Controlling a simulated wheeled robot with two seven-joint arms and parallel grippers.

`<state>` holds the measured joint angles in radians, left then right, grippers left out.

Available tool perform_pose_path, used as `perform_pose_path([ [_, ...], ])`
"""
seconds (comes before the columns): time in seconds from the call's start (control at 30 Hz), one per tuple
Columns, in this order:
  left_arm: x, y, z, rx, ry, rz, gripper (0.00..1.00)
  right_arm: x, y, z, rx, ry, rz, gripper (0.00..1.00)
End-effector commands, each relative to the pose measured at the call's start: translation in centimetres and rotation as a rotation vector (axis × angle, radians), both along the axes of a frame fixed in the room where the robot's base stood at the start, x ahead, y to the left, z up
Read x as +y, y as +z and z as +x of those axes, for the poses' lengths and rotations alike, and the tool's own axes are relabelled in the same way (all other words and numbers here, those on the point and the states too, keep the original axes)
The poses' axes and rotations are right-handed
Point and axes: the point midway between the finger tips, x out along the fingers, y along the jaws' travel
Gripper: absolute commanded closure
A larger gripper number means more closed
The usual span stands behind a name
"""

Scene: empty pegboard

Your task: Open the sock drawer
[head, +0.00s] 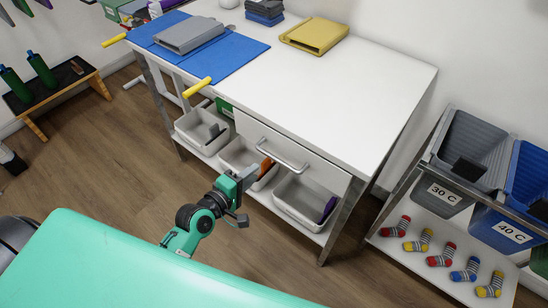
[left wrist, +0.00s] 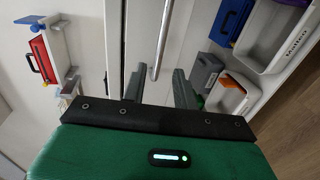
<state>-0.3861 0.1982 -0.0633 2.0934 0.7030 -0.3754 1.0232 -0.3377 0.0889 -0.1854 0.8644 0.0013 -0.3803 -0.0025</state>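A white drawer (head: 325,173) sits under the white table top (head: 345,90), its front flush with the table's edge as far as I can tell. A grey bar handle (head: 282,155) is on its front. The handle also shows in the left wrist view (left wrist: 161,40), running up between the lines of my two fingers. My left gripper (head: 247,178) is in front of and below the handle, apart from it. In the left wrist view my left gripper (left wrist: 159,87) is open, with nothing between its fingers. My right gripper is not in view.
Grey bins (head: 298,200) stand on a shelf below the drawer. A rack at right holds a grey bin (head: 447,190) marked 30 C and a blue bin (head: 500,229) marked 40 C, with several striped socks (head: 441,254) below. Wooden floor (head: 115,165) is clear at left.

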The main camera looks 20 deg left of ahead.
Motion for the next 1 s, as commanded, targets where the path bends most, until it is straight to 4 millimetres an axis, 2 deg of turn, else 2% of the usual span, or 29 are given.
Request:
perform_pose_path([
  [0.3,-2.0,-1.1,5.5,-0.001,0.001,0.001,0.7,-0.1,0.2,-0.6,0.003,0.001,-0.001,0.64],
  [0.5,-2.9,-1.8,8.2,-0.001,0.0,0.002,0.7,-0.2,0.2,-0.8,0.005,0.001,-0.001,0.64],
  [0.7,-3.4,-2.1,9.4,0.0,0.001,0.002,0.7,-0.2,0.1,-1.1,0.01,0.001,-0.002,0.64],
  [1.0,-3.5,-2.2,9.6,0.0,0.001,0.002,0.7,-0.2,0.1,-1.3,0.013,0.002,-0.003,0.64],
])
